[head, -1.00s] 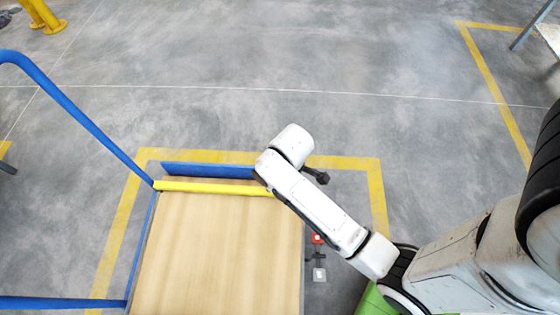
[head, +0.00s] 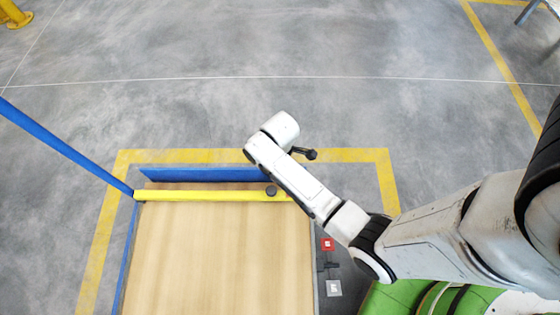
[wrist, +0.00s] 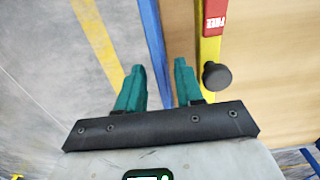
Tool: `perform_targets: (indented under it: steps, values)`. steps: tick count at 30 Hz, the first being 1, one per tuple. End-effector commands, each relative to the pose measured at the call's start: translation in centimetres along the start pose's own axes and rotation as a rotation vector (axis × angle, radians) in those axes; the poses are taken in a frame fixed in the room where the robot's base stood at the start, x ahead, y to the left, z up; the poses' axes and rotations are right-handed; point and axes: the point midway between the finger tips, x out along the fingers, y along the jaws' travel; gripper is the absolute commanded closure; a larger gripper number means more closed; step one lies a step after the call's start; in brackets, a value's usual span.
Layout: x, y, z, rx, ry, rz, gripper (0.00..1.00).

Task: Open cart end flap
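The cart has a wooden deck (head: 215,255). Its blue end flap (head: 205,174) lies along the far end, just beyond a yellow bar (head: 200,196). A black knob (head: 271,191) sits on the bar near its right part. In the wrist view the knob (wrist: 216,76) is right of my gripper, beside a red label reading FREE (wrist: 215,18). My gripper (wrist: 158,66) is open, its two teal fingers apart. The blue flap's edge (wrist: 151,40) runs through the gap between them; I cannot tell whether they touch it. My arm hides the gripper in the head view.
A blue rail (head: 65,145) rises at the cart's left. A red box (head: 327,244) and a grey box (head: 333,288) are at the deck's right edge. Yellow floor tape (head: 378,180) surrounds the cart. The grey floor beyond the cart is clear.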

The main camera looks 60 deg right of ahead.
Motion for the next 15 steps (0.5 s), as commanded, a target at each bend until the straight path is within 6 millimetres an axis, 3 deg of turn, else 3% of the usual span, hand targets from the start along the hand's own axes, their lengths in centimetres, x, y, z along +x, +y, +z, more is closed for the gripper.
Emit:
perform_targets:
  steps: [1,6,15]
  values:
    - [1.3,0.0,0.0,0.000,0.000,0.000,0.64]
    - [3.2,0.0,0.0,0.000,0.000,0.001,0.64]
    - [3.9,0.0,0.0,0.001,0.000,0.001,0.64]
